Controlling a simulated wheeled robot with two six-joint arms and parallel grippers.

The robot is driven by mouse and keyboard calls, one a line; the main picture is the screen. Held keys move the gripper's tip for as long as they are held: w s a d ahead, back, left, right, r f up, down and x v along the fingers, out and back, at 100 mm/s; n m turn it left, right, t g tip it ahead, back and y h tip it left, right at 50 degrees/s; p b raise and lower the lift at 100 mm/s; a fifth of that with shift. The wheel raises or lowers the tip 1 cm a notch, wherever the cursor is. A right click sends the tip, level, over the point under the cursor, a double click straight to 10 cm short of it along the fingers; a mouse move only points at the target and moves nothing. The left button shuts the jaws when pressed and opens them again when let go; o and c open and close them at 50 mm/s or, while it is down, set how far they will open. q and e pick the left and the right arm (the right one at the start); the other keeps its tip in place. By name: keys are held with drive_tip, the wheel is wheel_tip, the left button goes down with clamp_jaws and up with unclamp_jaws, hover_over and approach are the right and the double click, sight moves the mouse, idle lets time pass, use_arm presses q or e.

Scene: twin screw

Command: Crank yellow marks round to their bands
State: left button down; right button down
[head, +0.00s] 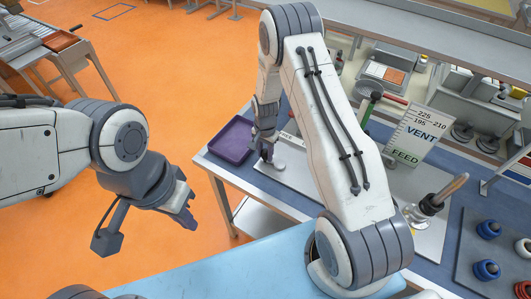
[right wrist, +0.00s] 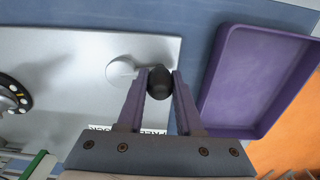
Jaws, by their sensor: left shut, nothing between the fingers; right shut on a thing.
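My right gripper (right wrist: 160,88) is shut on a black knob (right wrist: 160,80) that sits at the end of a short silver crank arm. The crank's round silver hub (right wrist: 122,70) lies on the pale panel (right wrist: 80,50). In the head view my right gripper (head: 267,150) is at the panel's far left end, above the silver hub (head: 279,164). A black dial (right wrist: 10,95) with white dots and a small yellowish spot is cut off at the left edge of the right wrist view. My left gripper (head: 187,217) is shut and empty, over the orange floor.
A purple tray (head: 229,153) stands beside the panel. A wooden-handled crank (head: 448,190) stands at the right. Blue and white knobs (head: 487,270) sit further right. My right arm hides the panel's middle.

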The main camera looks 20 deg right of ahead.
drive_tip(key=n+b, duration=0.1)
drive_tip(key=s+a+n+b, duration=0.1)
drive_tip(key=n, duration=0.1)
drive_tip(key=shift+s+f, duration=0.1)
drive_tip(key=shift+s, duration=0.1)
drive_tip(key=s+n+b, duration=0.1)
drive_tip(key=n, duration=0.1)
drive_tip(key=s+n, duration=0.1)
drive_tip(key=n, duration=0.1)
drive_tip(key=shift+a+n+b, duration=0.15)
drive_tip(key=shift+n+b, duration=0.25)
drive_tip(key=s+n, duration=0.1)
drive_tip(key=n, duration=0.1)
drive_tip(key=s+n+b, duration=0.1)
drive_tip(key=n, duration=0.1)
drive_tip(key=shift+s, duration=0.1)
drive_tip(key=shift+s+d+n+b, duration=0.25)
drive_tip(key=shift+s+d+n, duration=0.1)
drive_tip(key=shift+n, duration=0.65)
drive_tip(key=shift+s+d+n+b, duration=0.25)
drive_tip(key=shift+s+n, duration=0.1)
drive_tip(key=shift+n, duration=0.65)
drive_tip(key=c, duration=0.6)
unclamp_jaws()
